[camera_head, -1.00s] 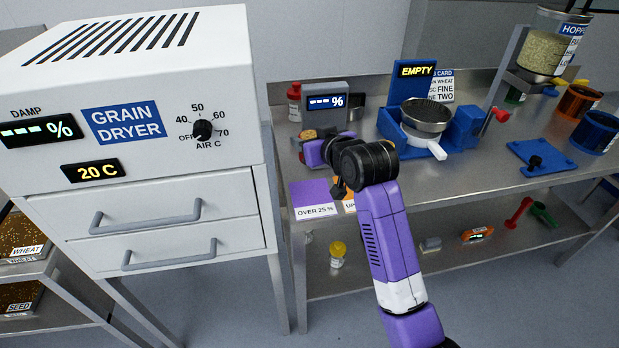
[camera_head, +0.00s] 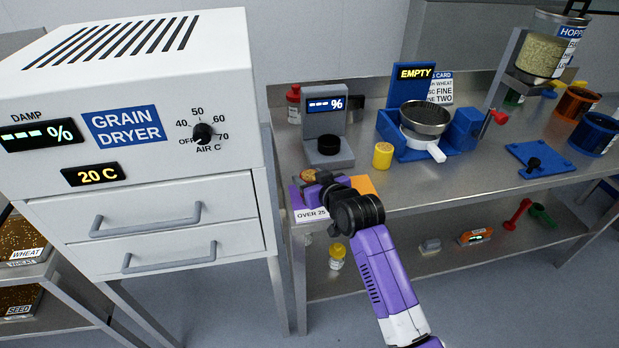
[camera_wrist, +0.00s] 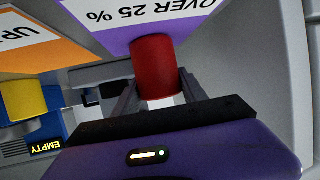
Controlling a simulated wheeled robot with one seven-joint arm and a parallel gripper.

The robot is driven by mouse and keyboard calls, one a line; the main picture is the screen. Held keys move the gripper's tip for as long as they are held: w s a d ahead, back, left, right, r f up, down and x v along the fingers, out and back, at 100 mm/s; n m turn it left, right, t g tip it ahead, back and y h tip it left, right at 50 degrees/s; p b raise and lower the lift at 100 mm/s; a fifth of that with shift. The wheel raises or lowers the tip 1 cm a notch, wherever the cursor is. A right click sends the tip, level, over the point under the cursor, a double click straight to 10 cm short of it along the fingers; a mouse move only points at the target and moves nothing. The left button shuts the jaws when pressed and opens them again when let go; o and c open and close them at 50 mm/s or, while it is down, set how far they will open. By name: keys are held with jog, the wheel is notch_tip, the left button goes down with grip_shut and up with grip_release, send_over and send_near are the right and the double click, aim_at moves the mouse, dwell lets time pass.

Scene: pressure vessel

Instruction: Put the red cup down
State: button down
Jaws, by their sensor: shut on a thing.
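The red cup (camera_wrist: 155,66) is between the fingers of my gripper (camera_wrist: 158,92) in the wrist view. My gripper is shut on it. In the head view, the cup's grain-filled top (camera_head: 308,175) shows just beyond my gripper (camera_head: 317,179), at the bench's front left. The cup is over the purple card (camera_wrist: 118,40) marked OVER 25 %, which also shows in the head view (camera_head: 294,196). I cannot tell whether the cup's base touches the card. My wrist hides part of the cards.
An orange card (camera_head: 364,185) lies right of the purple one. A yellow cup (camera_head: 383,155) and a grey meter (camera_head: 325,128) stand behind. A blue stand with a sieve (camera_head: 425,118) is further right. The grain dryer (camera_head: 130,110) stands close on the left.

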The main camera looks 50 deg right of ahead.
jog(key=shift+f, duration=0.1)
jog(key=c, duration=0.6)
grip_release()
jog(key=shift+c, duration=0.2)
jog(key=shift+s, duration=0.1)
jog(key=b+v, duration=0.1)
jog(key=v, duration=1.1)
